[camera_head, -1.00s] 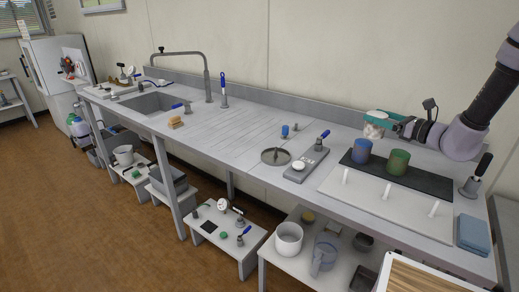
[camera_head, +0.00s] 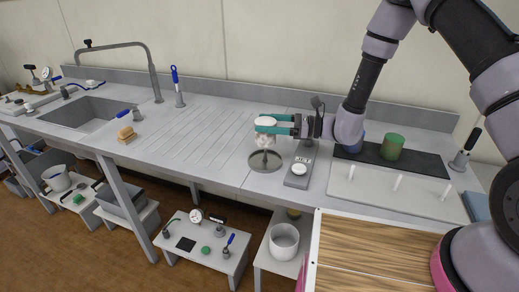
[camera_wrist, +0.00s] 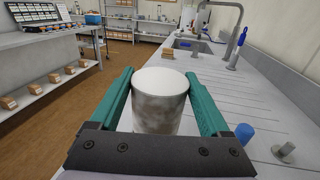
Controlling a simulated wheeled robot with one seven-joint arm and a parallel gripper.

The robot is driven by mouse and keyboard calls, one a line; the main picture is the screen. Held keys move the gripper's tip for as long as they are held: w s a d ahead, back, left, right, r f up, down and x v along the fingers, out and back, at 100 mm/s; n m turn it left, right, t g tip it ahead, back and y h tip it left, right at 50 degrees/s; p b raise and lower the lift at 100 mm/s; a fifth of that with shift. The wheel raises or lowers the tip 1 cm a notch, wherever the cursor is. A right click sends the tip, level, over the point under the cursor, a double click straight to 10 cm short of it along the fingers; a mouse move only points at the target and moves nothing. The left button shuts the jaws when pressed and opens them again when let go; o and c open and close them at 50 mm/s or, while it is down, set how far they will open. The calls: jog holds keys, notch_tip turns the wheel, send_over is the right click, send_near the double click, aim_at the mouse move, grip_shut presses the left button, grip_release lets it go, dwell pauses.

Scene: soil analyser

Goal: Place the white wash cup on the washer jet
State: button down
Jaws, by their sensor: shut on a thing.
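The white wash cup (camera_wrist: 158,110) is pinched between the two teal fingers of my gripper (camera_wrist: 160,103). It looks upright on its axis, with a smooth white end facing up and greyish mottled sides. In the head view, my gripper (camera_head: 272,125) holds the cup (camera_head: 265,140) over the round metal washer dish (camera_head: 257,167). The washer jet (camera_head: 265,158) is a short post near the dish's middle, just below the cup. The cup appears above the jet; whether they touch is not clear. The jet is hidden in the wrist view.
A green cup (camera_head: 392,147) stands on the dark mat (camera_head: 425,163), with a blue cup (camera_head: 352,146) partly behind my arm. The ribbed counter (camera_head: 190,130) to the left is mostly clear. A wooden-topped surface (camera_head: 365,255) is in front.

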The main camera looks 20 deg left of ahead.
aim_at(267, 143)
jog(key=shift+f, duration=3.6)
jog(key=shift+f, duration=0.15)
grip_release()
